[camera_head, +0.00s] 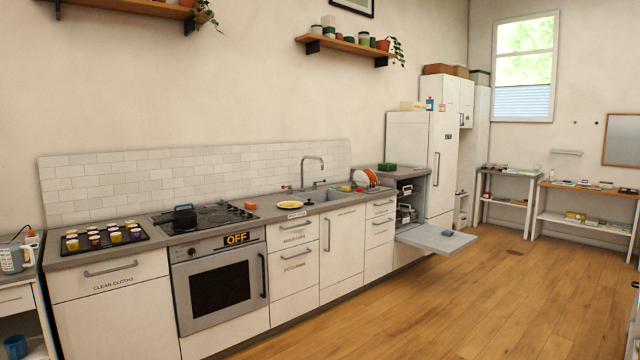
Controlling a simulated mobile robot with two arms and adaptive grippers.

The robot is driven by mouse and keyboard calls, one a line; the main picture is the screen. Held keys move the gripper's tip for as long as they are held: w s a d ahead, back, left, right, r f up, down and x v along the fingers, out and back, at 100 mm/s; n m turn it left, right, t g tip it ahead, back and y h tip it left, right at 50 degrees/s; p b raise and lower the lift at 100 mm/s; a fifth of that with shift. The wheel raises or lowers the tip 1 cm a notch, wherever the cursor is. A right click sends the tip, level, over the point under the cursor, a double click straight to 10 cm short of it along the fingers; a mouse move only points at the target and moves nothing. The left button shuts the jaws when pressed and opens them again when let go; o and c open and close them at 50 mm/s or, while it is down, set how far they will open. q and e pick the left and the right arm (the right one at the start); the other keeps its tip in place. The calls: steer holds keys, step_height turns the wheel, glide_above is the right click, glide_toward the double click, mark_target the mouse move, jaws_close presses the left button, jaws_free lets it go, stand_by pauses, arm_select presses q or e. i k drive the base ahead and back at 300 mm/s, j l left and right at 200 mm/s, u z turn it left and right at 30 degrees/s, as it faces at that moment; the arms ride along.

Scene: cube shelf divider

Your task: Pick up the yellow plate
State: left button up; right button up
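A yellow plate (290,206) lies flat on the grey kitchen counter, between the stove and the sink. A small white label sits on the counter edge just in front of it. Nothing covers the plate. Neither of my grippers shows in the head view.
The counter (262,216) also bears a stove (222,214) with a dark pot (185,216), a black tray (72,243) of small jars, and a sink (335,196) with a dish rack. The dishwasher door (437,239) hangs open at right. The wooden floor (400,310) before the cabinets is clear.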

mark_target(289, 204)
steer(key=i+u, duration=0.1)
steer(key=i, duration=3.05)
steer(key=i+z, duration=0.1)
steer(key=i, duration=0.35)
steer(key=i+j+z, duration=0.15)
steer(key=i, duration=0.3)
steer(key=i+j+z, duration=0.1)
steer(key=i, duration=0.35)
steer(key=i+j+z, duration=0.15)
steer(key=i, duration=0.3)
steer(key=j, duration=0.1)
